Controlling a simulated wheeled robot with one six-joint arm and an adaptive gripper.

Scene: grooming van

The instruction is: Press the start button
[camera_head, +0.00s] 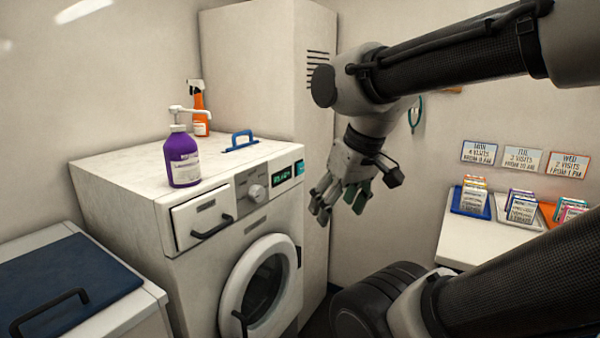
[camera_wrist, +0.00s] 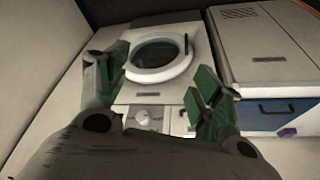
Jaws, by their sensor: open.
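The white front-loading washer (camera_head: 205,245) has a control panel with a round knob (camera_head: 257,193) and a dark display with green digits (camera_head: 283,175). A small teal patch (camera_head: 299,168) sits at the panel's right end; it may be the start button, but its marking is too small to read. My gripper (camera_head: 339,200) is open and empty, in the air to the right of the panel and apart from it. In the wrist view the green-padded fingers of my gripper (camera_wrist: 160,88) are spread, with the knob (camera_wrist: 143,116) and round door (camera_wrist: 160,52) beyond; no teal patch is clear there.
A purple pump bottle (camera_head: 182,158), an orange spray bottle (camera_head: 199,108) and a blue handle (camera_head: 240,140) are on the washer's top. A tall cabinet (camera_head: 265,65) stands behind. A shelf with card trays (camera_head: 470,203) is at right. Air before the panel looks clear.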

